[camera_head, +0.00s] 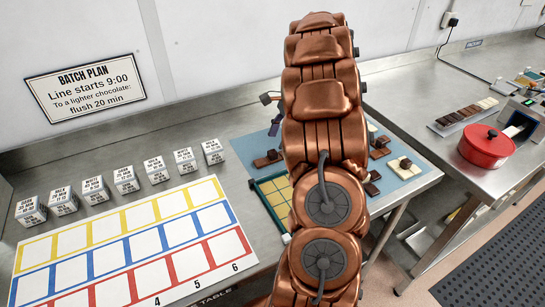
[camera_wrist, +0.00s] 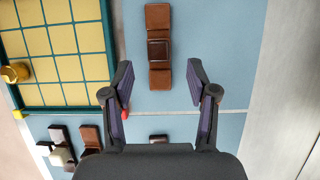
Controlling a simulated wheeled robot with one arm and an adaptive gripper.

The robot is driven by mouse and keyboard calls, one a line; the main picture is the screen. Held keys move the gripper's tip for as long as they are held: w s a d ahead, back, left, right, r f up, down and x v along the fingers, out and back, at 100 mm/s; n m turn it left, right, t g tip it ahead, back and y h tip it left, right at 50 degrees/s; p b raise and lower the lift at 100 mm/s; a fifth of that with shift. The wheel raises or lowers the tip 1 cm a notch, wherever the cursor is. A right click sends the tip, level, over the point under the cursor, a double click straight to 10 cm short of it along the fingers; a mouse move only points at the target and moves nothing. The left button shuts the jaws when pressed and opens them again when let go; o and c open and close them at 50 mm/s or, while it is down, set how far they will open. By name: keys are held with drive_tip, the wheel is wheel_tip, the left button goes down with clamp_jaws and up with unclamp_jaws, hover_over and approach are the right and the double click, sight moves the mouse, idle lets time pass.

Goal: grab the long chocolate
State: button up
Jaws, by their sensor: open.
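A long brown chocolate (camera_wrist: 159,75) lies on the blue mat (camera_wrist: 225,30) in the wrist view, running up and down the picture. It has three segments, with a raised darker square on the middle one. My gripper (camera_wrist: 160,76) is open and empty. Its two fingers are spread to the left and right of the chocolate's near end, with a gap on each side. I cannot tell how high the fingers are above the mat. In the head view my arm hides part of the mat, and I cannot tell which chocolate there is this one.
A green-framed tray with yellow squares (camera_wrist: 110,45) lies left of the chocolate, with a yellow knob (camera_wrist: 15,73). Smaller chocolates (camera_wrist: 91,138) lie at the lower left. A small red thing (camera_wrist: 126,115) shows beside the left finger. A red pot (camera_head: 487,146) stands on the right-hand table.

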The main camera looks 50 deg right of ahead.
sight(273, 151)
drive_tip(key=p+x, duration=0.1)
drive_tip(key=x, duration=0.2)
drive_tip(key=shift+s+a+f+p, duration=0.1)
drive_tip(key=shift+a+f+p, duration=0.1)
drive_tip(key=shift+a+p, duration=0.15)
drive_tip(key=shift+f, duration=0.6)
drive_tip(key=shift+c, duration=0.2)
drive_tip(key=shift+a, duration=0.1)
clamp_jaws()
